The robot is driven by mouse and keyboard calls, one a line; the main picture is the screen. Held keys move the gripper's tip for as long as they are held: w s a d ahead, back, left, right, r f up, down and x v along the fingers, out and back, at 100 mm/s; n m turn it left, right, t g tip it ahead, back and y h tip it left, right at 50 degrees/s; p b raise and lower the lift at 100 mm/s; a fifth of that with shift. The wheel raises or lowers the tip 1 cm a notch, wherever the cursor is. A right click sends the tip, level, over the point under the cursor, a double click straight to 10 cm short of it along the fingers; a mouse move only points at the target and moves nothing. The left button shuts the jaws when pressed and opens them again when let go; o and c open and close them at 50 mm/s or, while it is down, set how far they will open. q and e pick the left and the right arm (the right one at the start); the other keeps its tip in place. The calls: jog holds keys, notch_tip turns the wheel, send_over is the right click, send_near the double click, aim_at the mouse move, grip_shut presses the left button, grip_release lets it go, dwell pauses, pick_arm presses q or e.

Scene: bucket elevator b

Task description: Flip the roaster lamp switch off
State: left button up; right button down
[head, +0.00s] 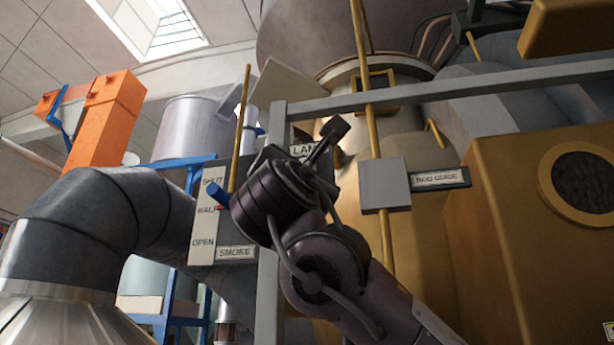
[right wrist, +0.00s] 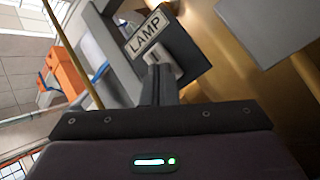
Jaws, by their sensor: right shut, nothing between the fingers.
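The lamp switch (right wrist: 156,54) shows in the right wrist view as a small pale piece on a dark plate, just below the LAMP label (right wrist: 146,33). My right gripper (right wrist: 159,70) is shut and empty. Its fingertips overlap the lower part of the switch in that view; I cannot tell whether they touch it. In the head view my right gripper (head: 335,131) is raised in front of the partly covered LAMP label (head: 303,151), and the switch is hidden behind it. The lever's position cannot be made out. My left gripper is not in view.
A SMOKE panel (head: 236,252) with SHUT, HALF and OPEN marks and a blue handle (head: 217,194) stands left of my right arm. A brass rod (head: 372,120) runs through a grey block (head: 385,184) to its right, beside the ROD GUIDE sign (head: 437,179). A grey rail (head: 450,90) crosses above.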

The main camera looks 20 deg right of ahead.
jog(key=shift+s, duration=0.1)
jog(key=shift+s+a+r+b, duration=0.15)
jog(key=shift+s+a+b, duration=0.15)
jog(key=shift+s+a, duration=0.3)
jog(key=shift+d, duration=0.1)
jog(key=s+a, duration=0.1)
jog(key=s, duration=0.1)
jog(key=s+a+b, duration=0.1)
jog(key=s, duration=0.1)
jog(key=shift+a+r, duration=0.35)
jog(key=shift+r, duration=0.05)
dwell(0.3)
jog(key=shift+f, duration=0.1)
